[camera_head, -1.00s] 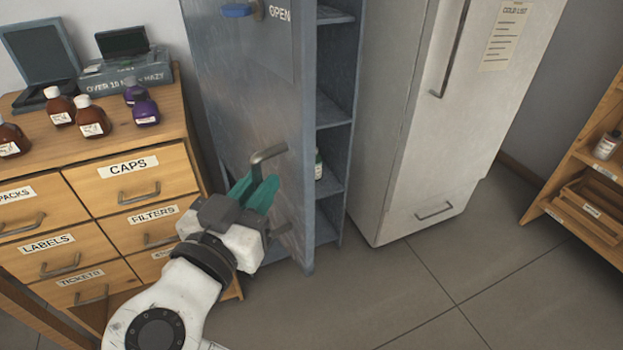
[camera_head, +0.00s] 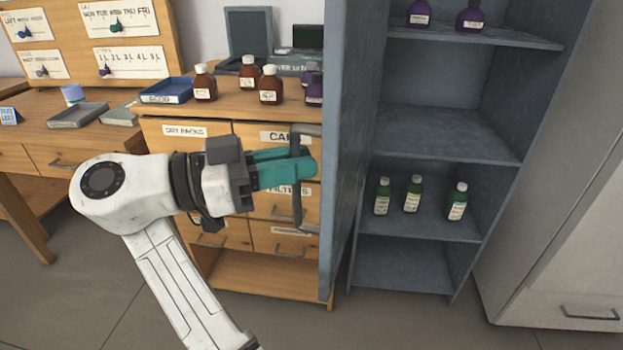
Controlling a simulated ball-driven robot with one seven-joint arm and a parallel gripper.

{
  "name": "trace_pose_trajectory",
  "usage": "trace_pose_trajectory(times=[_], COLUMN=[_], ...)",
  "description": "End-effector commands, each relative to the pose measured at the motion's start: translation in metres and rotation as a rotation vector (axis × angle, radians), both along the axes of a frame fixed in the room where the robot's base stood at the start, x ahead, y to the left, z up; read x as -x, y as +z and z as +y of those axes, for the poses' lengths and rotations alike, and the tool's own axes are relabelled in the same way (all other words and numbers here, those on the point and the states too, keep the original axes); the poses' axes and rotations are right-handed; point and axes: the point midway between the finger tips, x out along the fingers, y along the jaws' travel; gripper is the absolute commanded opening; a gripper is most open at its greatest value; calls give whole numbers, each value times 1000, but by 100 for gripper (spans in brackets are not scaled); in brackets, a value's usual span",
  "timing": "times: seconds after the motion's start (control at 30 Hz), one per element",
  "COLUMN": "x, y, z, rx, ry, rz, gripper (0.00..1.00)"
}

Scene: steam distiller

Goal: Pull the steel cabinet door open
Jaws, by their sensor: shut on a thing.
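The steel cabinet door (camera_head: 350,150) is swung wide open and shows nearly edge-on. Its grey bar handle (camera_head: 299,205) stands out from the door's left side. My gripper (camera_head: 300,168) has teal fingers shut on this handle, with the wrist to the left of it. The steel cabinet (camera_head: 440,135) stands open to the right of the door, its shelves in view. Several green bottles (camera_head: 413,194) stand on a lower shelf, and purple bottles (camera_head: 470,18) stand on the top visible shelf.
A wooden drawer unit (camera_head: 190,155) with brown bottles (camera_head: 248,73) on top stands behind my gripper, left of the door. A wooden desk (camera_head: 90,140) is at the left. A white fridge (camera_head: 560,220) stands at the right. The floor in front of the cabinet is clear.

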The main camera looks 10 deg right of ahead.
Motion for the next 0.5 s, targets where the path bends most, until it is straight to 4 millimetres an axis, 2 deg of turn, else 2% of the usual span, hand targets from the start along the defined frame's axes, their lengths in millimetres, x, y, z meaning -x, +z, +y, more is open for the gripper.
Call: trace_pose_trajectory(times=[0.1, 0.5], x=[-8, -10], y=[0, 1], z=[-1, 2], rx=[-6, -9], ry=[-15, -28], rz=[4, 3], gripper=[0, 0])
